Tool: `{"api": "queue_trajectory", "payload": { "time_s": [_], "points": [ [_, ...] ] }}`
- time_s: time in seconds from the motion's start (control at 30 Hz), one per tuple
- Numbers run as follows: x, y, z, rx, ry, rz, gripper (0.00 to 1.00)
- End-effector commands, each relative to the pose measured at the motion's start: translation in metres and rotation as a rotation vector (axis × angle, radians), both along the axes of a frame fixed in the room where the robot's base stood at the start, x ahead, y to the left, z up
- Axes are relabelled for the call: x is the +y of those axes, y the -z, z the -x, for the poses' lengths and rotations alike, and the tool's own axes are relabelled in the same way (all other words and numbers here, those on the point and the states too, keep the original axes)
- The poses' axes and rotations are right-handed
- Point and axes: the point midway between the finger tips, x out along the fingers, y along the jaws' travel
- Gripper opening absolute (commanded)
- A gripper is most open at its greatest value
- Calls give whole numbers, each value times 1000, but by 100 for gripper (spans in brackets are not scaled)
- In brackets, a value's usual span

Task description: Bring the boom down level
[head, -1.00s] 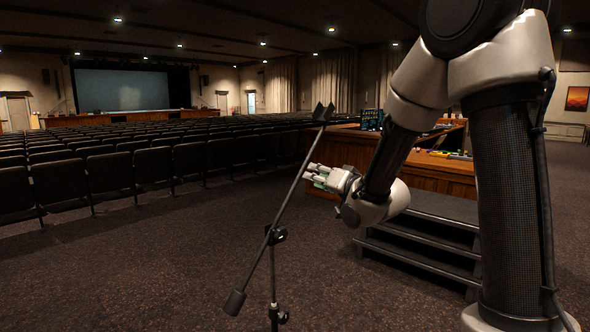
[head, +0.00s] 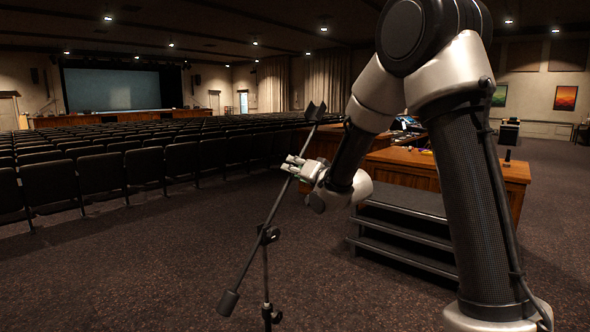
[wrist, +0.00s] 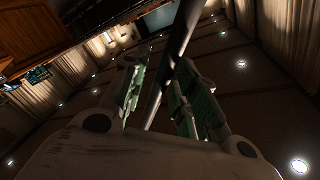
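The boom (head: 249,260) is a thin black bar on a dark stand (head: 266,290). It tilts steeply, with its forked clip end (head: 315,111) up at the right and its counterweight (head: 228,303) down at the left. It crosses the stand at a clamp (head: 268,235). My gripper (head: 286,164) is at the upper part of the boom, below the clip. In the wrist view the boom (wrist: 179,38) runs between my gripper's two green-padded fingers (wrist: 158,95). The fingers are apart, with gaps beside the bar; I cannot tell whether either one touches it.
Dark steps (head: 400,238) stand right of the stand, before a wooden desk (head: 412,172) with equipment on it. Rows of black seats (head: 105,178) fill the left, facing a stage screen (head: 118,89). Carpet (head: 130,285) around the stand is clear.

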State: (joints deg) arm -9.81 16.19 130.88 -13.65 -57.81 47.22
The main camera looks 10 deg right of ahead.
Motion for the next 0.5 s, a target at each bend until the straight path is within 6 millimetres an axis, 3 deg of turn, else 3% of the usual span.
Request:
{"api": "queue_trajectory", "payload": {
  "time_s": [0.03, 0.1, 0.13, 0.5],
  "points": [
    [0, 0, 0, 0, 0, 0, 15],
    [0, 0, 0, 0, 0, 0, 2],
    [0, 0, 0, 0, 0, 0, 0],
    [-3, 3, -2, 11, 1, -12, 0]
  ]
}}
